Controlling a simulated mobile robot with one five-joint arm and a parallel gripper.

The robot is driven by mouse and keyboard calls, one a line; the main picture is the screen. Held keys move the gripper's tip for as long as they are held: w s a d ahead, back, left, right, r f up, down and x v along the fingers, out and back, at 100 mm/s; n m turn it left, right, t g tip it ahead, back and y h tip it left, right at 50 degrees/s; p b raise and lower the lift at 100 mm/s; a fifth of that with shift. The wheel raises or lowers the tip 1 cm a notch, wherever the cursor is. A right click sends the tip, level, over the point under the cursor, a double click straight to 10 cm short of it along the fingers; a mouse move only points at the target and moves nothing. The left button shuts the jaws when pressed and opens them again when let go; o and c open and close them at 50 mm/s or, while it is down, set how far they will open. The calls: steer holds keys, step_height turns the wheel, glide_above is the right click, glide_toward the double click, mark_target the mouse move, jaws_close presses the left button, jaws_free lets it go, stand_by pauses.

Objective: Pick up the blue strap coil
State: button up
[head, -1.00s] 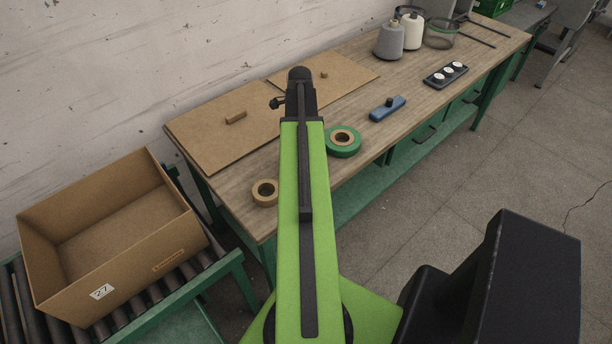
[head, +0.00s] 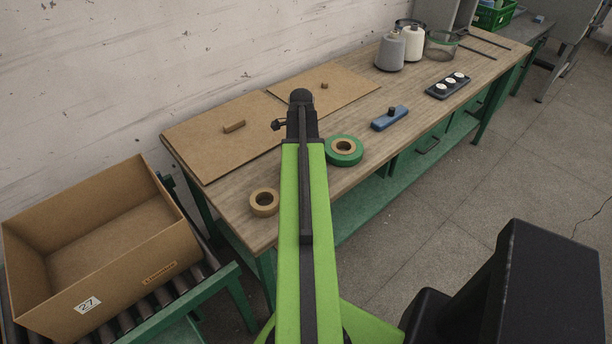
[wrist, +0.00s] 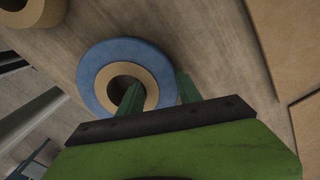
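The blue strap coil (wrist: 98,72) lies flat on the wooden bench, with a tan core around an open hole; I see it only in the wrist view. In the head view it does not show, and my arm covers part of the bench. My gripper (wrist: 158,92) is open, with two green fingers apart. The left finger is over or in the coil's hole, and the right one is by its outer right edge, so they straddle the ring's wall. I cannot tell whether either finger touches it.
A green coil (head: 331,150) lies right of my arm, a tan roll (head: 254,203) left of it. A blue tool (head: 388,120), a black tray (head: 436,92) and cones (head: 390,52) stand farther along. Brown boards (head: 215,155) lie at the wall; a cardboard box (head: 130,275) is at left.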

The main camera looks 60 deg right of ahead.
jaws_close()
stand_by(0.3)
